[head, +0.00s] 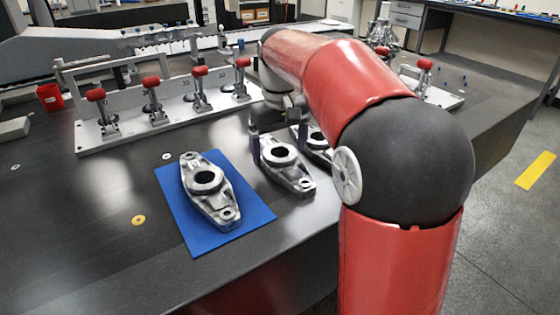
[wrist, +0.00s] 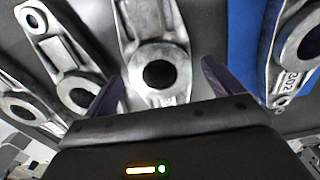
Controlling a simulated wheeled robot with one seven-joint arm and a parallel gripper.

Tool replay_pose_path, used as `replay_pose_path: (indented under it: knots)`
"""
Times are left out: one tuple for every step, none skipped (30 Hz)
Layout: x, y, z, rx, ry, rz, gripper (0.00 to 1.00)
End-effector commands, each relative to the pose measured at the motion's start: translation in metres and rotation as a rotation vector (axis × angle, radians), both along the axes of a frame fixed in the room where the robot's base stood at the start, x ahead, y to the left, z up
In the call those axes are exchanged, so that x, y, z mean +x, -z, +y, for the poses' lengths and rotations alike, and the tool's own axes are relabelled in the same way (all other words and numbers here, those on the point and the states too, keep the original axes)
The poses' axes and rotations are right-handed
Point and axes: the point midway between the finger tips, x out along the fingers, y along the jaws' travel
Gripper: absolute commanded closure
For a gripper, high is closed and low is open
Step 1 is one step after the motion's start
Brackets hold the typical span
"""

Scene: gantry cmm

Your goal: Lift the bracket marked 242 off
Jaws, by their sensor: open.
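A grey cast bracket (head: 288,176) with a round bore lies on the dark table, right of the blue mat. My gripper (head: 280,148) is open above it, one finger to each side. In the wrist view this bracket (wrist: 158,48) lies between the open fingers, and no marking on it is readable. Another bracket (head: 205,183) lies on the blue mat (head: 243,228). My arm hides part of the bracket row.
More brackets (wrist: 68,55) lie beside the middle one, away from the mat; one (head: 318,146) is partly hidden by my arm. A fixture plate with red-knobbed clamps (head: 153,112) stands behind. The table's front left is clear.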

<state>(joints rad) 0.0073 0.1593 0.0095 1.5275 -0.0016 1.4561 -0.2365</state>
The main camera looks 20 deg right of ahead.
Motion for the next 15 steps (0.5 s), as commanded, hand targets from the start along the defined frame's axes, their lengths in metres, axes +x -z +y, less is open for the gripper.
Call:
replay_pose_path:
  knots:
    - [0.0,0.008,0.0,0.0,0.0,0.002,0.08]
    - [0.0,0.011,0.0,0.0,0.0,0.001,0.08]
    - [0.0,0.015,0.0,0.0,0.0,0.001,0.08]
    - [0.0,0.016,0.0,0.0,0.0,0.001,0.08]
    - [0.0,0.018,0.0,0.0,0.0,0.0,0.08]
    - [0.0,0.018,0.0,0.0,0.0,-0.001,0.08]
    - [0.0,0.018,0.0,0.0,0.0,-0.002,0.08]
    - [0.0,0.019,0.0,0.0,0.0,-0.002,0.08]
    - [0.0,0.018,0.0,0.0,0.0,-0.002,0.08]
    - [0.0,0.018,0.0,0.0,0.0,-0.002,0.08]
    - [0.0,0.018,0.0,0.0,0.0,-0.002,0.08]
    - [0.0,0.018,0.0,0.0,0.0,-0.002,0.09]
    - [0.0,0.018,0.0,0.0,0.0,-0.002,0.13]
    - [0.0,0.018,0.0,0.0,0.0,-0.002,0.17]
    - [0.0,0.018,0.0,0.0,0.0,-0.002,0.23]
